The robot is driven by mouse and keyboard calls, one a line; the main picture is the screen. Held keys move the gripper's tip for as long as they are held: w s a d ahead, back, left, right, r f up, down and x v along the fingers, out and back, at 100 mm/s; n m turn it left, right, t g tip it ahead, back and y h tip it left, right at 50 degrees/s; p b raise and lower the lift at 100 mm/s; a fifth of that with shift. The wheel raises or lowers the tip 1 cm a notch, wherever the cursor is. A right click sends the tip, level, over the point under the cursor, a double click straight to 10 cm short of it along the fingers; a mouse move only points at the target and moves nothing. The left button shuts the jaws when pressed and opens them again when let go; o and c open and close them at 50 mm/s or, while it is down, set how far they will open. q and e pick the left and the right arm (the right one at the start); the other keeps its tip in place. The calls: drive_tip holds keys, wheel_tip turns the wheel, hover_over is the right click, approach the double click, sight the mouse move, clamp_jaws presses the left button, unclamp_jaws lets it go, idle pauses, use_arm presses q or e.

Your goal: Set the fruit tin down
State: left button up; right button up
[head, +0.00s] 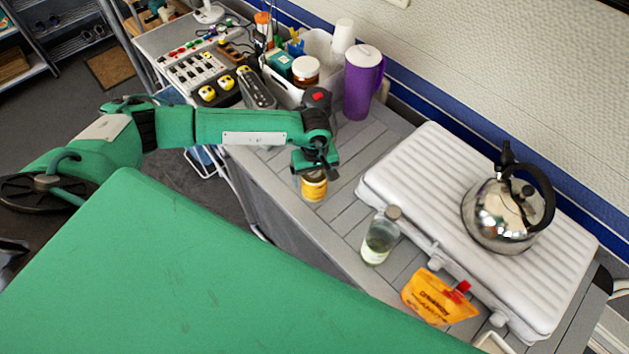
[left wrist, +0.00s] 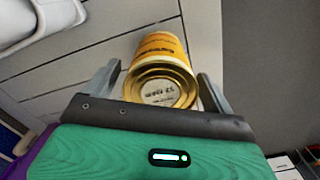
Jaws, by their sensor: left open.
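The fruit tin (head: 314,187) is a small yellow can standing upright on the grey slatted counter (head: 285,178), near its front edge. My left gripper (head: 316,170) is right above the tin in the head view and hides its top. In the left wrist view the tin (left wrist: 162,76) shows its metal lid and yellow label between the two fingers of my left gripper (left wrist: 160,92). The fingers are open, one on each side of the tin. I cannot tell whether either finger touches it. My right gripper is not in view.
A purple tumbler (head: 361,88) stands behind the tin. A glass jar (head: 379,240) and an orange pouch (head: 437,298) are to the right along the front. A white ribbed lid (head: 430,185) lies behind them, with a steel kettle (head: 500,215) on it.

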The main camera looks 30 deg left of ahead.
use_arm(q)
wheel_tip(320, 180, up, 8)
drive_tip(key=shift+b, duration=1.15)
drive_tip(key=shift+r, duration=0.6)
